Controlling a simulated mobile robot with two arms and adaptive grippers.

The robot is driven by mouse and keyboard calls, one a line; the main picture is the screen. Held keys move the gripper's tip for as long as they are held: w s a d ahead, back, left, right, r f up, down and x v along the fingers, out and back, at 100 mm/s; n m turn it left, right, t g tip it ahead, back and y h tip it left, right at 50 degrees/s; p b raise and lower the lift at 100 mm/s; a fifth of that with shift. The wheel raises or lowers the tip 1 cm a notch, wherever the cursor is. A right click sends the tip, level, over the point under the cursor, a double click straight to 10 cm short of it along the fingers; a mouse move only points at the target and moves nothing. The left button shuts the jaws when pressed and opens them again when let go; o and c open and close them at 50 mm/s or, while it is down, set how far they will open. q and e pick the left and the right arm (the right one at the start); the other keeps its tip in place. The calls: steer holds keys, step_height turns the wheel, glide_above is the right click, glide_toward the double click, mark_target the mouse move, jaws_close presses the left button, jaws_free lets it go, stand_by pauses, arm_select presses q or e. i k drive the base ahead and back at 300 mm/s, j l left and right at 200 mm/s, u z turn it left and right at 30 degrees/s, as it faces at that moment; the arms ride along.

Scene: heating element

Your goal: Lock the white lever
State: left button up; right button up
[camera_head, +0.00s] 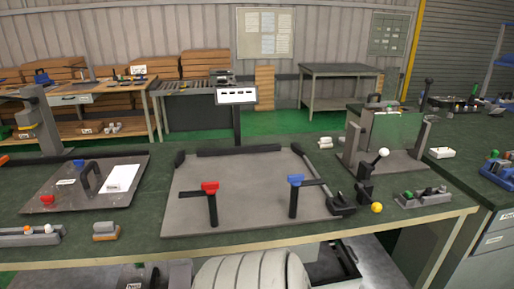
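The white lever shows as a white ball knob (383,152) on a short dark arm. The arm slants up and to the right from a black clamp body (365,187) at the right part of the green workbench. The lever stands raised, not lying flat. The clamp is beside a grey fixture with upright posts. Its lower part is small and dark, so I cannot make out the latch. Neither of my grippers is in view, and nothing is touching the lever.
A yellow ball (377,208) sits just below the clamp. A grey plate (250,215) with red-topped (210,186) and blue-topped (295,180) clamps lies to the left. A small block with knobs (422,196) is to the right. A grey post fixture (425,134) stands behind.

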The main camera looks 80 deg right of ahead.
mark_target(384, 152)
steer(key=z, duration=3.65)
steer(key=u, duration=0.4)
steer(key=i+l+u, duration=0.15)
steer(key=l+u, duration=0.15)
steer(key=i+l+u, duration=0.15)
steer(key=l+u, duration=0.15)
steer(key=i+l+u, duration=0.1)
steer(key=l+u, duration=0.15)
steer(key=l, duration=0.2)
steer(key=l+u, duration=0.3)
steer(key=l, duration=0.8)
steer(key=i+l+u, duration=0.1)
steer(key=l, duration=0.7)
